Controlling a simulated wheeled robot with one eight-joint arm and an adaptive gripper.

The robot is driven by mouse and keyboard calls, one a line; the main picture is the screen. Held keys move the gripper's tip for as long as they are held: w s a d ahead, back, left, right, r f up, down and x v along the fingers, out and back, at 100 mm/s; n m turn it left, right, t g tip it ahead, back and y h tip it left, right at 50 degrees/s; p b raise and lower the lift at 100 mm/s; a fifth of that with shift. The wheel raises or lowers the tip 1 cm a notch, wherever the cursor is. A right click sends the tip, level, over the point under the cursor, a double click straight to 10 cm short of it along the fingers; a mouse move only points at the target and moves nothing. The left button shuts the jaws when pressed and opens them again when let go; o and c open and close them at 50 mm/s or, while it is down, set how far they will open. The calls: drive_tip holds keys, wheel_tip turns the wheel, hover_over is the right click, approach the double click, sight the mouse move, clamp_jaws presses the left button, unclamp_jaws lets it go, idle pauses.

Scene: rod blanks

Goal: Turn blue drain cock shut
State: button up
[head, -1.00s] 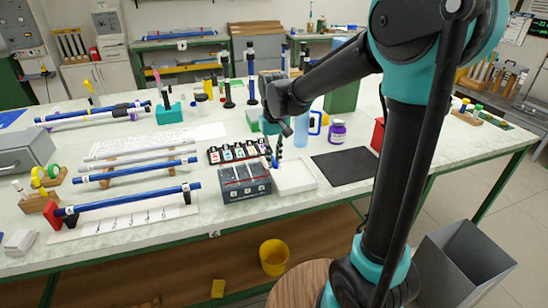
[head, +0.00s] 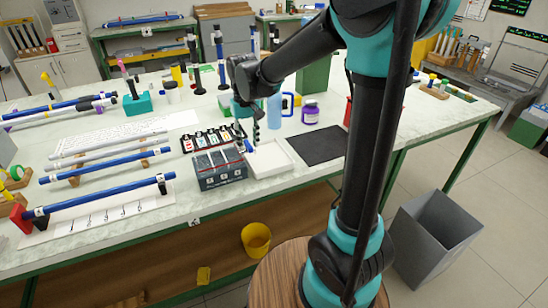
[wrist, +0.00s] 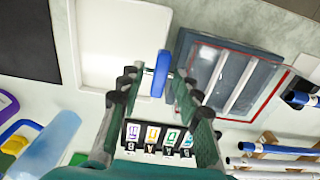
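The blue drain cock (wrist: 161,73) shows in the wrist view as a small upright blue lever beside the grey box (wrist: 225,75). It is on the box's side that faces the white tray (wrist: 120,45). In the head view the cock is a small blue spot (head: 248,146) between the box (head: 220,178) and the tray (head: 270,158), partly hidden by my fingers. My gripper (wrist: 155,88) is open, its dark fingers on either side of the lever. I see gaps between lever and fingers; whether the fingertips reach its depth I cannot tell.
A black rack of labelled cards (head: 207,139) stands behind the box. A blue-handled jug (head: 274,110) and purple jar (head: 310,112) stand behind the tray. A black mat (head: 318,146) lies right of it. Blue rods (head: 105,165) on supports fill the left.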

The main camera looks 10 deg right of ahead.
drive_tip(key=n, duration=0.6)
drive_tip(key=shift+w+d, duration=0.2)
drive_tip(key=shift+d, duration=0.1)
drive_tip(key=n, duration=0.4)
drive_tip(key=shift+w+d, duration=0.1)
drive_tip(key=shift+w, duration=0.1)
drive_tip(key=n, duration=0.3)
drive_tip(key=shift+w, duration=0.15)
wheel_tip(320, 180, up, 17)
drive_tip(key=s+d+f+m+t, duration=0.2)
drive_tip(key=s+d+f+m, duration=0.6)
drive_tip(key=f, duration=0.5)
drive_tip(key=s+d+f+m+t, duration=0.2)
drive_tip(key=s+d+f+m, duration=0.6)
drive_tip(key=f, duration=0.5)
drive_tip(key=shift+s+d+m, duration=0.3)
drive_tip(key=shift+s+d, duration=0.2)
drive_tip(key=shift+d, duration=0.75)
